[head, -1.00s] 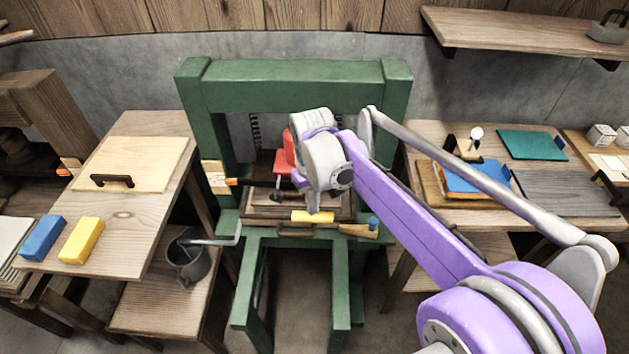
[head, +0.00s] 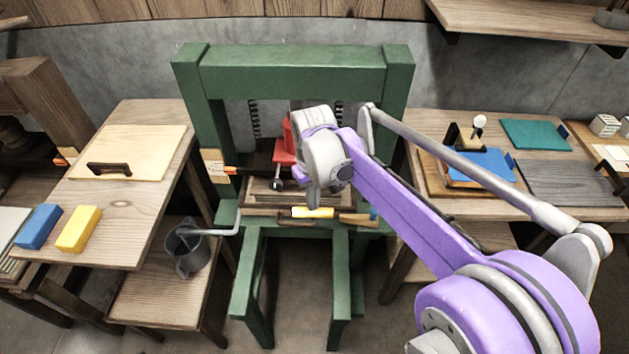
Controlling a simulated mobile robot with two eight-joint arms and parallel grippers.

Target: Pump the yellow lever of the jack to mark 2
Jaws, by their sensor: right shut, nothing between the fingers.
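The green press frame (head: 290,73) stands in the middle. In it sits a red part (head: 284,155), partly hidden by my right arm. The yellow lever (head: 312,213) sticks out low at the front of the press, roughly level. My right gripper (head: 315,203) is shut and empty, its tip close above the lever; I cannot tell whether they touch. An orange pointer (head: 230,170) lies against a pale marked plate (head: 211,162) on the left post; its marks are too small to read. My left gripper is out of view.
The left table holds a pale board (head: 135,150), a blue block (head: 38,226) and a yellow block (head: 78,228). A grey can (head: 187,254) stands on a low shelf beside the press. The right table holds a blue sheet (head: 482,165) and a grey board (head: 570,183).

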